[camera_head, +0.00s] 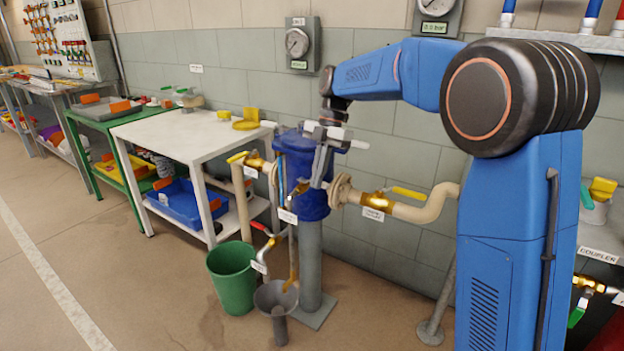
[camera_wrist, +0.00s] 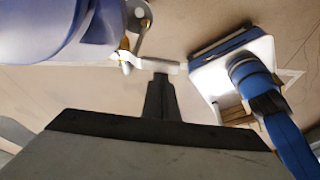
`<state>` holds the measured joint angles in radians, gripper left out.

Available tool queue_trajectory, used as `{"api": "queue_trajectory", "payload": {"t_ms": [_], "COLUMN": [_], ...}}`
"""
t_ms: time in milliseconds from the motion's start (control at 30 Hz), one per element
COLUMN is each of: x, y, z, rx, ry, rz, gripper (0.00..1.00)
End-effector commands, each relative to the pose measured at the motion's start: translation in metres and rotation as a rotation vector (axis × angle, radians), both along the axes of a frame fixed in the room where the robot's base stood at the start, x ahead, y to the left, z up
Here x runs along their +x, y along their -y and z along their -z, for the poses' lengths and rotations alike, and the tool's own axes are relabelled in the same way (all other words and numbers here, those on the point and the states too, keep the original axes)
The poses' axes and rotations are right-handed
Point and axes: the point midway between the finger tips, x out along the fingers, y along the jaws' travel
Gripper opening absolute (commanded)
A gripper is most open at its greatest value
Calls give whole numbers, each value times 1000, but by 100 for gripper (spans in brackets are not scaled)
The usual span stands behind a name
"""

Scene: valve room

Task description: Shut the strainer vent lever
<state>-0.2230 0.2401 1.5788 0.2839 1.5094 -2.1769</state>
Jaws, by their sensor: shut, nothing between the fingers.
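The blue strainer body (camera_head: 310,204) stands upright on a grey post, between two pipe runs. It shows blurred at the upper left of the wrist view (camera_wrist: 45,25). My gripper (camera_head: 319,182) is shut and empty, pointing down in front of the strainer body. In the wrist view its dark fingertips (camera_wrist: 161,78) are together, close to a pale bar (camera_wrist: 140,64) with a brass fitting beside it. Whether they touch it I cannot tell. I cannot surely single out the vent lever; my gripper covers part of the strainer's front and top.
Yellow levers sit on the left pipe (camera_head: 238,157) and right pipe (camera_head: 408,193). A red lever (camera_head: 262,229) is on a lower branch. A green bucket (camera_head: 231,285) and grey funnel (camera_head: 275,297) stand below. A white table (camera_head: 175,133) is at left; the floor before it is clear.

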Motion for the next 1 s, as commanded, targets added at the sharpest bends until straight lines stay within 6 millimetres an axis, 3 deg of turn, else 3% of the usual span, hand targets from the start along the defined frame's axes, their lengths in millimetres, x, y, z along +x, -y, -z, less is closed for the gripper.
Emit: {"api": "queue_trajectory", "payload": {"t_ms": [1000], "x": [9], "y": [11], "z": [0], "rx": [-1], "ry": [3], "rz": [-37], "gripper": [0]}}
